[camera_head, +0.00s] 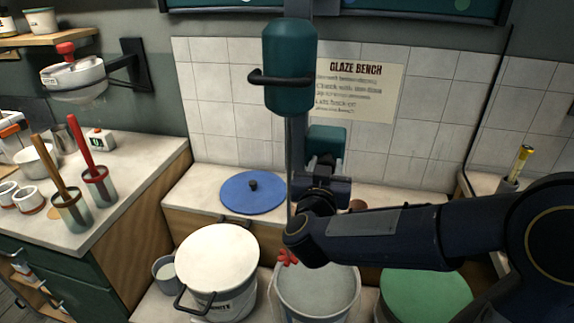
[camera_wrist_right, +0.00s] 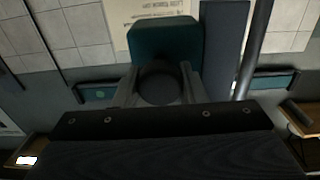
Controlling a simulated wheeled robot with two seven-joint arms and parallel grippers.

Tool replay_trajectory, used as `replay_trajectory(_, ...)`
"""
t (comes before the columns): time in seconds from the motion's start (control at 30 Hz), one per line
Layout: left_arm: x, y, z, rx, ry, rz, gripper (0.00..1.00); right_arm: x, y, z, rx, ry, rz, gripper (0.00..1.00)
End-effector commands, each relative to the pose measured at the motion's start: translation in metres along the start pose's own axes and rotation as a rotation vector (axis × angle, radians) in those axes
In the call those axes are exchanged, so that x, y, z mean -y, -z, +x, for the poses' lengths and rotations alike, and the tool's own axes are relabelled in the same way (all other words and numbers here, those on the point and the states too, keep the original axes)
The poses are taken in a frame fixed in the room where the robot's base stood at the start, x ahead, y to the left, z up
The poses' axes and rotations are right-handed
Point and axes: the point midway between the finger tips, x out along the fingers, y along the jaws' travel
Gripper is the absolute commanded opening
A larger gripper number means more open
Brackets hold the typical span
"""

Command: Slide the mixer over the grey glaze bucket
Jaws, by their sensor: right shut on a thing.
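The mixer (camera_head: 290,68) is a teal motor body with a black handle, on an upright rail at the bench's back wall. Its thin shaft runs down to a red paddle (camera_head: 287,257), partly behind my right arm. In the head view the paddle appears at the left rim of the grey glaze bucket (camera_head: 317,290), whose top is open and partly hidden by my arm. A smaller teal block (camera_head: 327,140) sits beside the rail. My right gripper (camera_head: 324,163) is shut on a dark round knob (camera_wrist_right: 160,85) in front of this block. My left gripper is out of view.
A white-lidded bucket (camera_head: 217,258) stands left of the grey one, and a green-topped bucket (camera_head: 425,295) right of it. A blue disc (camera_head: 253,192) lies on the bench behind. A small grey cup (camera_head: 166,274) stands at the white bucket's left.

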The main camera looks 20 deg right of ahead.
Motion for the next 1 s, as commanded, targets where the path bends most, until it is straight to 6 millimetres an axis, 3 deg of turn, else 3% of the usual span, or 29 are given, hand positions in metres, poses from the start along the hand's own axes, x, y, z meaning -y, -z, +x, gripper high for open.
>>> replay_trajectory(0.1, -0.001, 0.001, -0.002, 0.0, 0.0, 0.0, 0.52, -0.033, 0.001, 0.0, 0.0, -0.001, 0.002, 0.0)
replay_trajectory(0.37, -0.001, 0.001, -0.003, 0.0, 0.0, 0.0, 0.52, -0.075, 0.0, 0.0, 0.001, 0.002, 0.001, 0.0)
replay_trajectory(0.9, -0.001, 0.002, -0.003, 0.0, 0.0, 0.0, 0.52, -0.085, 0.0, 0.0, 0.001, 0.01, 0.0, 0.0)
replay_trajectory(0.93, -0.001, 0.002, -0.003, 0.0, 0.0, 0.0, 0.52, -0.085, 0.0, 0.0, 0.001, 0.01, 0.0, 0.42)
replay_trajectory(1.0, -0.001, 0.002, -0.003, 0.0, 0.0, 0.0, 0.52, -0.085, 0.0, 0.0, 0.0, 0.009, 0.0, 0.51)
